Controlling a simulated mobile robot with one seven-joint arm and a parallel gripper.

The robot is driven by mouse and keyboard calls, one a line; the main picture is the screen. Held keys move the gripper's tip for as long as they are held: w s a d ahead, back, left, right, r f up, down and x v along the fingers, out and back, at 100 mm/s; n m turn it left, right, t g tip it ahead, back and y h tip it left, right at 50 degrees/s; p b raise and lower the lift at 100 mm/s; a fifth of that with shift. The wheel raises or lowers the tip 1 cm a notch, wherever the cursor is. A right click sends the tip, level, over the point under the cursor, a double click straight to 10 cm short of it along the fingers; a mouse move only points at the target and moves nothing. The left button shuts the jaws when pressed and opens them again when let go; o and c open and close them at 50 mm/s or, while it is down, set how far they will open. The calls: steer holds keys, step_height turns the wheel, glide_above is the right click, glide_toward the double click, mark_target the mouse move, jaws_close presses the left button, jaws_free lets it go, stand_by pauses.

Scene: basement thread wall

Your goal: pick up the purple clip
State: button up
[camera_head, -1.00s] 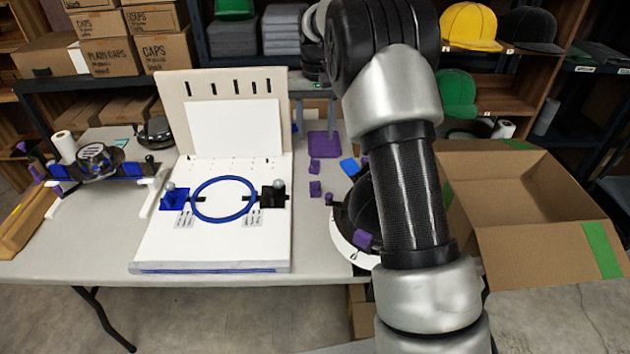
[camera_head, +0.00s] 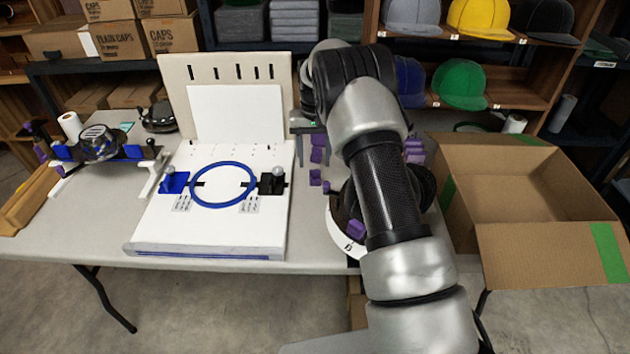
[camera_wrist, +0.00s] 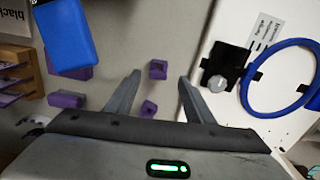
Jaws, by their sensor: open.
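Several purple clips lie on the grey table. In the wrist view, one purple clip (camera_wrist: 158,69) lies between and beyond my fingertips, and another (camera_wrist: 149,109) shows nearer the palm. My gripper (camera_wrist: 160,77) is open, with nothing held between its fingers. In the head view, its fingers point down over the table to the right of the white board. Small purple clips (camera_head: 315,177) show just below the fingers there. Which one the task means, I cannot tell. My arm hides part of the table.
The white board (camera_head: 215,235) with a blue ring (camera_head: 193,191) stands left of my gripper. In the wrist view, a blue block (camera_wrist: 65,35) and more purple pieces (camera_wrist: 65,99) lie to the left. An open cardboard box (camera_head: 540,240) is at the right.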

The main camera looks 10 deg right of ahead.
mark_target(315, 171)
steer(key=shift+w+d+f+b, duration=0.1)
steer(key=shift+f+b, duration=0.25)
steer(key=shift+f, duration=1.2)
steer(key=shift+w+d+f+b, duration=0.1)
steer(key=shift+f+b, duration=0.25)
steer(key=shift+f, duration=1.15)
steer(key=c, duration=1.1)
